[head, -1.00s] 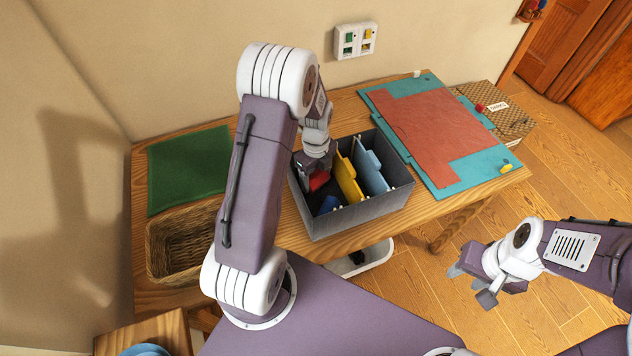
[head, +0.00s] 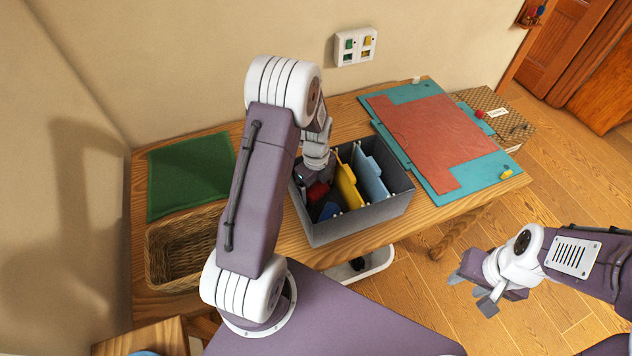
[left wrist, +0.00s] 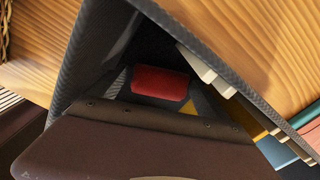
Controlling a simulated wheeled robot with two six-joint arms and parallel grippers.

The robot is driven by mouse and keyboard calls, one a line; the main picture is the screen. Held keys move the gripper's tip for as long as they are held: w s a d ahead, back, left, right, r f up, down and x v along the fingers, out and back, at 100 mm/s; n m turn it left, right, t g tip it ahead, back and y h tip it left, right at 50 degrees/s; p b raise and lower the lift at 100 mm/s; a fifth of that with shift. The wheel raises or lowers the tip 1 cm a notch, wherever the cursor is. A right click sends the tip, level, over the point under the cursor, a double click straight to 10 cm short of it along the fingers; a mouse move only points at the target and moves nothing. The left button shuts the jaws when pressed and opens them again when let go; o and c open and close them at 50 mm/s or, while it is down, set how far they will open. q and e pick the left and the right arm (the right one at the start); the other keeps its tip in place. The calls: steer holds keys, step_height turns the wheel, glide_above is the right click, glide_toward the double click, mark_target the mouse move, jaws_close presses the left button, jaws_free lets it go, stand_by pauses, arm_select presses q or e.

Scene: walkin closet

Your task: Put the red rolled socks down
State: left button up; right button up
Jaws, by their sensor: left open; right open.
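The red rolled socks (head: 317,191) are in the left compartment of the dark grey divided box (head: 362,220), mostly covered by my left gripper in the head view. In the left wrist view the red socks (left wrist: 160,82) lie deep between the box walls. My left gripper (head: 316,182) is open, pointing down into that compartment around or just above the socks; contact cannot be told. My right gripper (head: 472,284) is open and empty, over the floor at the right.
Yellow (head: 347,183) and blue (head: 370,176) dividers stand right of the socks. A dark blue item (head: 329,210) lies near them. A wicker basket (head: 180,250) and green mat (head: 188,175) are left; a teal board (head: 480,182) with a red sheet is right.

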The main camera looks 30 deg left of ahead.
arm_select(q)
step_height(320, 180, up, 12)
steer(key=shift+p, duration=0.3)
step_height(320, 180, up, 5)
steer(key=p, duration=0.4)
glide_above(316, 186)
steer(key=d, duration=0.1)
steer(key=s+d+r+p, duration=0.4)
steer(key=r+p, duration=0.3)
steer(key=r, duration=0.2)
steer(key=s+d+n+p, duration=0.1)
steer(key=s+n, duration=0.3)
steer(key=n, duration=0.7)
steer(key=s+d+f+n+t+p, duration=0.1)
steer(key=s+n, duration=0.3)
steer(key=n, duration=0.7)
steer(key=shift+s+d+f, duration=0.15)
steer(key=shift+s+d, duration=0.1)
steer(key=shift+s, duration=0.15)
